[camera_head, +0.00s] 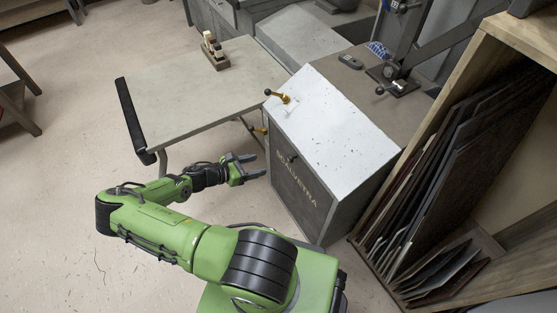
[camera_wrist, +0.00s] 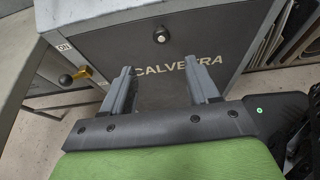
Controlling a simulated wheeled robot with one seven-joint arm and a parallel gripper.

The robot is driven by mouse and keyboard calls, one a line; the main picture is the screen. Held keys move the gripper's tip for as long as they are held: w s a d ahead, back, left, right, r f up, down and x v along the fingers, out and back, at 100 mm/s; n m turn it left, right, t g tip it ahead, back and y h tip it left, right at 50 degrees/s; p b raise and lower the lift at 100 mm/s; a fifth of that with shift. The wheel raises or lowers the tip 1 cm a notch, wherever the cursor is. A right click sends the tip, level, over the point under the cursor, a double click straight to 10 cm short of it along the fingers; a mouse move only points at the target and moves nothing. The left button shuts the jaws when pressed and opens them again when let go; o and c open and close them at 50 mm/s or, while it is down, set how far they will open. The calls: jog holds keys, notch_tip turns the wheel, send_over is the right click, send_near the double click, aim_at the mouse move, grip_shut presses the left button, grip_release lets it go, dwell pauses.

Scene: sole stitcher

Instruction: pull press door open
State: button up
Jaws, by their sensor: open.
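The press (camera_head: 340,115) is a grey cabinet with a pale sloped top, right of centre in the head view. Its dark front panel (camera_head: 305,190) carries the lettering "CALVETRA" and looks closed. A small round knob or lock (camera_head: 292,158) sits high on that panel; it also shows in the wrist view (camera_wrist: 161,35), above the lettering. My gripper (camera_head: 260,166) is open and empty, left of the front panel and apart from the knob. In the wrist view, my two fingers (camera_wrist: 160,75) point toward the panel, below the knob.
A brass lever with a black ball (camera_head: 278,95) stands on the press top; another (camera_wrist: 75,75) is on its left side. A table (camera_head: 190,90) adjoins at the left. A wooden rack of boards (camera_head: 450,170) stands close at the right.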

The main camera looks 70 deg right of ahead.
aim_at(288, 159)
jog(key=b+x, duration=0.3)
jog(key=x, duration=1.1)
jog(key=shift+s+f+b, duration=0.1)
jog(key=shift+f+b, duration=0.05)
jog(key=shift+b, duration=0.25)
grip_shut()
